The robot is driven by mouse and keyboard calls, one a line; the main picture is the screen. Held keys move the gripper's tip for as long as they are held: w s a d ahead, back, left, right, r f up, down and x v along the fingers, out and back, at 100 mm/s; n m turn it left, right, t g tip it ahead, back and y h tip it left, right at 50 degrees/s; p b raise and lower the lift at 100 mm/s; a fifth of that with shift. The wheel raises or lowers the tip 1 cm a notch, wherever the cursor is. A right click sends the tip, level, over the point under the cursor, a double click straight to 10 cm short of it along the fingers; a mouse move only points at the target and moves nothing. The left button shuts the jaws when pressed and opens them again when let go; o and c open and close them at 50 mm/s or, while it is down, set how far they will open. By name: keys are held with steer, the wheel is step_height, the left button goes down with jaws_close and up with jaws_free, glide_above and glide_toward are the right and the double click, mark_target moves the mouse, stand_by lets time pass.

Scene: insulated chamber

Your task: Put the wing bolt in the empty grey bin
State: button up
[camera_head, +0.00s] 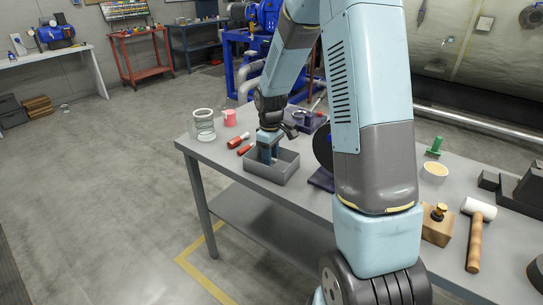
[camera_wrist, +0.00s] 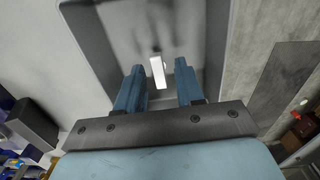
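The grey bin (camera_head: 285,172) stands at the near edge of the table, and its inside also fills the upper middle of the wrist view (camera_wrist: 88,38). My gripper (camera_head: 267,158) points down into the bin. In the wrist view its two blue fingers (camera_wrist: 160,88) are apart, with a gap on each side of a small pale metal piece (camera_wrist: 158,72). This piece looks like the wing bolt and appears to be in the bin, touching neither finger. Its full shape is hard to make out. In the head view it is hidden.
Red-handled pieces (camera_head: 238,141), a glass jar (camera_head: 204,125) and a pink cup (camera_head: 229,117) stand left of and behind the bin.

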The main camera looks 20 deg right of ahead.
step_height(320, 180, up, 12)
steer(key=s+r+m+t, duration=0.3)
steer(key=s+r+m, duration=0.1)
steer(key=s+r, duration=0.95)
steer(key=s+r+m+t, duration=0.1)
steer(key=s+m, duration=0.3)
steer(key=s, duration=1.1)
steer(key=shift+d+r+t, duration=0.25)
steer(key=shift+d+t, duration=0.15)
steer(key=shift+t, duration=0.4)
